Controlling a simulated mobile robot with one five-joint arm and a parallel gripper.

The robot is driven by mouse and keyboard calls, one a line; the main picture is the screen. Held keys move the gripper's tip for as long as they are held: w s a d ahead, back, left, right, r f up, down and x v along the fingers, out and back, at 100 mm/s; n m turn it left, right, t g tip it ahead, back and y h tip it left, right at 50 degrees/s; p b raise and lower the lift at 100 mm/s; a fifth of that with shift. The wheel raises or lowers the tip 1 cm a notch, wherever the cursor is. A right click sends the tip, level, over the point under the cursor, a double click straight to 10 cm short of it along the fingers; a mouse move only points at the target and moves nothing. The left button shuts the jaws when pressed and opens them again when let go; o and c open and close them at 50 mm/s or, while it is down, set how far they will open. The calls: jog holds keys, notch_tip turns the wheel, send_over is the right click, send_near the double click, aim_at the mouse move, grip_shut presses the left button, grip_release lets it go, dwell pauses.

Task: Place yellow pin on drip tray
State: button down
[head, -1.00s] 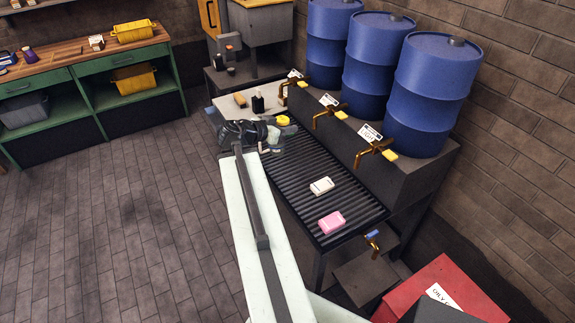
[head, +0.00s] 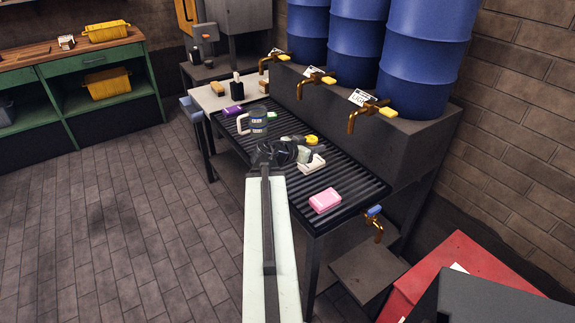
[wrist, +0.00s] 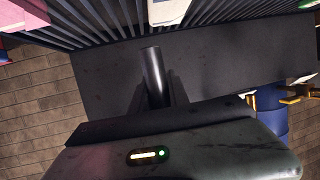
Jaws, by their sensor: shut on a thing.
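The yellow pin (head: 312,139) shows its yellow end at my gripper (head: 300,153) in the head view. My gripper is shut on it and hides part of it. In the wrist view a dark round shaft (wrist: 153,75), apparently the pin's, sticks out from the gripper. The drip tray (head: 352,186) is the black slatted grate on the bench. My gripper appears above its middle, near a white block (head: 316,165). The grate also shows along the top of the wrist view (wrist: 100,22). I cannot tell the pin's exact height above the slats.
A pink block (head: 325,201) lies on the tray's near end. Brass taps (head: 368,113) under blue drums overhang the back. A red bin (head: 450,280) stands front right.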

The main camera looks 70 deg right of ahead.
jog(key=f, duration=0.1)
jog(key=s+f+b, duration=0.1)
jog(key=s+d+f, duration=0.1)
jog(key=shift+f+b, duration=0.25)
jog(key=shift+b, duration=0.1)
jog(key=w+d, duration=0.3)
jog(key=d, duration=0.1)
jog(key=w+d+f+b, duration=0.1)
jog(key=w+d, duration=0.6)
jog(key=d, duration=0.1)
jog(key=shift+w+d+f, duration=0.15)
jog(key=shift+w+d, duration=0.05)
jog(key=shift+w, duration=0.05)
notch_tip(320, 180, down, 4)
jog(key=b, duration=0.4)
jog(key=shift+r, duration=0.25)
jog(key=shift+f, duration=0.2)
jog(key=c, duration=1.3)
grip_release()
jog(key=shift+o, duration=0.2)
jog(key=shift+r, duration=0.1)
